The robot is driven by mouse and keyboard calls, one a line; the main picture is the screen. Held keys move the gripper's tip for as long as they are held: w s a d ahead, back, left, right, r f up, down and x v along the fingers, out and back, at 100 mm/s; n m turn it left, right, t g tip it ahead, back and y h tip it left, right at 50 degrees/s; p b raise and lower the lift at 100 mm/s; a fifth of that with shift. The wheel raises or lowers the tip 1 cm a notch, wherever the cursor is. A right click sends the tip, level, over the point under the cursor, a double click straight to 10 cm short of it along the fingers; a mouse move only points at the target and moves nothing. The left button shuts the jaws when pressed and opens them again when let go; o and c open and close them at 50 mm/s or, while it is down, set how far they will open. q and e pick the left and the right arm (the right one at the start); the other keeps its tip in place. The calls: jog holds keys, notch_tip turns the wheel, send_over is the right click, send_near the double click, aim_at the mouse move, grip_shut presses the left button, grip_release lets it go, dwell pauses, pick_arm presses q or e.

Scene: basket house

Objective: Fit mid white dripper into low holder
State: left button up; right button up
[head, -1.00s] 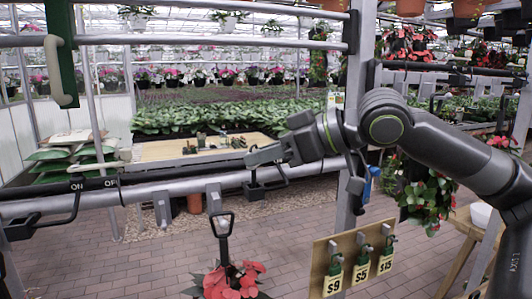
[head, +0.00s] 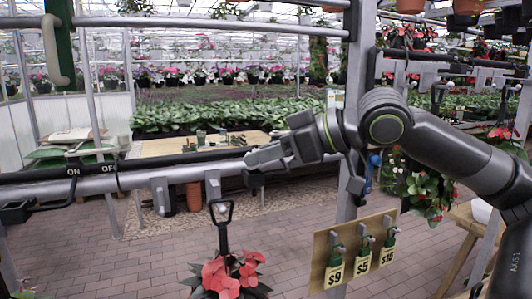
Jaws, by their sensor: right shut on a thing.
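My right gripper (head: 255,158) reaches in from the right and is shut at the level of the grey rail with the ON and OFF marks. What lies between its fingers is too small and hidden to name. Grey hook-like brackets (head: 160,196) hang from the rail to its left, and a small dark piece (head: 254,180) hangs just below the fingers. I cannot pick out a white dripper or tell which part is the low holder. My left gripper is not in view.
A red-flowered plant (head: 230,277) hangs by a black handle at bottom centre. A price board (head: 322,262) with several green-topped tags hangs right of it. A wooden table (head: 165,147) with small items and stacked bags (head: 68,137) stand behind. Brick floor is open.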

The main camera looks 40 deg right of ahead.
jog(key=shift+f, duration=0.2)
jog(key=o, duration=0.8)
jog(key=b+v, duration=1.1)
jog(key=v, duration=0.6)
jog(key=shift+s+d+b, duration=0.1)
jog(key=shift+s+b, duration=0.15)
jog(key=shift+b, duration=0.1)
